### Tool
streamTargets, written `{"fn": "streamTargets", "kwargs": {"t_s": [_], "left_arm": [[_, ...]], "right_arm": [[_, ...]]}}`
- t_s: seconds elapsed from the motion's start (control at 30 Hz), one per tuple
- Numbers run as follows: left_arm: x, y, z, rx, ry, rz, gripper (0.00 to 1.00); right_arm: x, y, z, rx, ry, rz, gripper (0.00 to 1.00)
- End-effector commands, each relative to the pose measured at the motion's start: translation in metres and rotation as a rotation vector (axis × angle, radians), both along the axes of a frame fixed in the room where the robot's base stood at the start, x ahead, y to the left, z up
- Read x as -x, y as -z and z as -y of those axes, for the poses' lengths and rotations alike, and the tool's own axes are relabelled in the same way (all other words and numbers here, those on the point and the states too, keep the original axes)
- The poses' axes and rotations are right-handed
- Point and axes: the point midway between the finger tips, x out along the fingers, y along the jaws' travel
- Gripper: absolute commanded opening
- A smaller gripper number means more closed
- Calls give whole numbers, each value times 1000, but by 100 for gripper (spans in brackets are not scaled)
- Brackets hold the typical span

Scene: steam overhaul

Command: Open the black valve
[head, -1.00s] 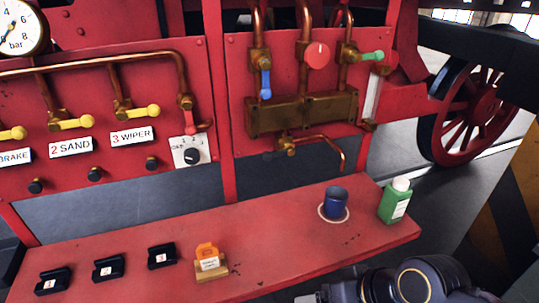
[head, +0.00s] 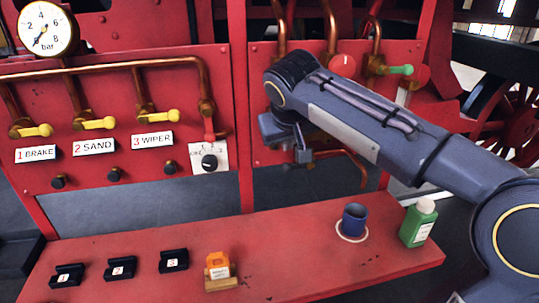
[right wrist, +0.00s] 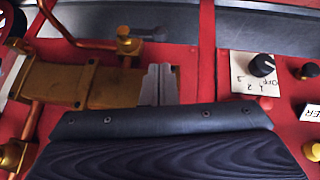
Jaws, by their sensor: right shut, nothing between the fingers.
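The lever lies roughly sideways along the red panel. In the head view my gripper and arm cover most of that area. My right gripper (head: 303,153) is in front of the panel. Its fingers, also in the right wrist view (right wrist: 160,68), are together and empty. The tips point toward the lever, with a gap between them in the picture; I cannot tell the depth. My left gripper is not in view.
A selector dial (head: 209,161) and yellow levers (head: 100,123) are left of my gripper. A green lever (head: 399,70) is at the upper right. The red shelf (head: 290,262) below carries a blue cup (head: 354,219), a green bottle (head: 418,223) and an orange-topped item (head: 219,264).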

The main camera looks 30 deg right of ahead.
Motion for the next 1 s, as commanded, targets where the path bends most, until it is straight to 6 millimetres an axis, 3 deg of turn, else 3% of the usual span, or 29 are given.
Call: {"fn": "streamTargets", "kwargs": {"t_s": [0.5, 1.0], "left_arm": [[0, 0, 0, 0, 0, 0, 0], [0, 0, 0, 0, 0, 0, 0]], "right_arm": [[-10, -2, 2, 13, 15, 9, 0], [-49, 63, 24, 12, 14, 6, 0]]}}
